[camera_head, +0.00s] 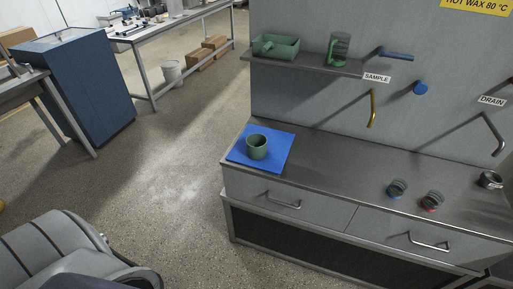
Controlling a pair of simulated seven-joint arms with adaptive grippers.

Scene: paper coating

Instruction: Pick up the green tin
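A green tin (257,147), round and open at the top, stands upright on a blue sheet (279,158) at the left end of the metal counter. The inside of the tin looks dark, and I cannot tell whether anything is in it. Neither of my grippers shows in this view, so nothing is seen near the tin.
The counter (330,165) has bare room right of the sheet. Further right are a blue-based coil (397,188), a red-based coil (432,201) and a metal cup (490,180). Above, a shelf (310,67) holds a green tray (276,46) and a green holder (339,48).

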